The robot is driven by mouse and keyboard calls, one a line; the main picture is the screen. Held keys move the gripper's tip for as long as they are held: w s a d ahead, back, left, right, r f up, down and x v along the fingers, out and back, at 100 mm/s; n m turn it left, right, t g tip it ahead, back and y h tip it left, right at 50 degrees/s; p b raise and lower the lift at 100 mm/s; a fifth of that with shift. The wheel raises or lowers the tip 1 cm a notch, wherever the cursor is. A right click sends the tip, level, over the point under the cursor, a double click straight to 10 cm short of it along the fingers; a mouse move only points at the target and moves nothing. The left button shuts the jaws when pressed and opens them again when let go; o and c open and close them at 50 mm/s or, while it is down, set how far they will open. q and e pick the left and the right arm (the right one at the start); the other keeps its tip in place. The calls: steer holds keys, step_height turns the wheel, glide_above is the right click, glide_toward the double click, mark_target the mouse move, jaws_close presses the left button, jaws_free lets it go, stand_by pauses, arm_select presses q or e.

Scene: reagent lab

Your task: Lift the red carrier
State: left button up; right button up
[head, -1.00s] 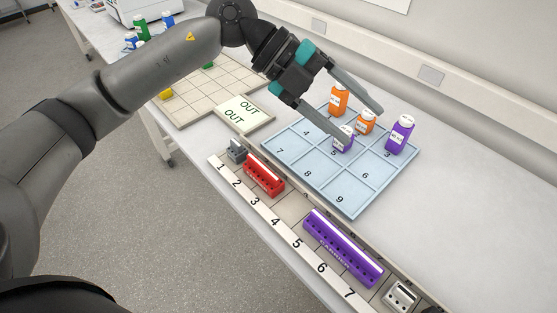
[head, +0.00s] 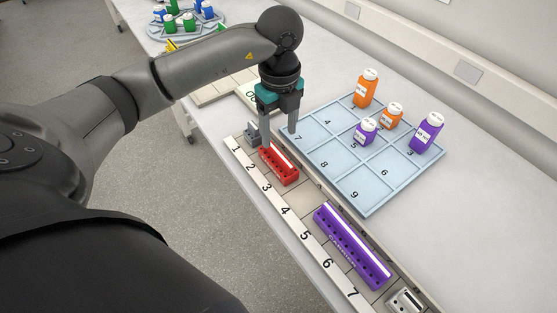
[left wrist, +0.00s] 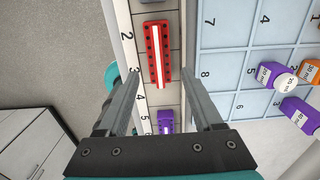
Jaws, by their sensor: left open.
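The red carrier (head: 279,163) is a short red block with a row of dark holes and a white strip along its top. It sits on the numbered rail near marks 2 and 3, and it also shows in the left wrist view (left wrist: 151,50). My left gripper (head: 279,132) points down just above and behind the carrier. Its fingers are apart and empty. In the left wrist view the fingers (left wrist: 161,84) reach toward either side of the carrier's near end, with no contact visible. My right gripper is not in view.
A small grey holder (head: 252,133) stands close beside the carrier at mark 1. A long purple carrier (head: 352,245) lies farther along the rail, with an empty slot between. A blue numbered tray (head: 333,180) with orange and purple bottles lies to the right.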

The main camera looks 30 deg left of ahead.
mark_target(279, 153)
arm_select(q)
step_height(279, 153, down, 8)
steer(key=shift+s+f, duration=0.15)
steer(key=shift+f, duration=0.1)
steer(key=shift+c, duration=0.4)
jaws_close()
stand_by(0.3)
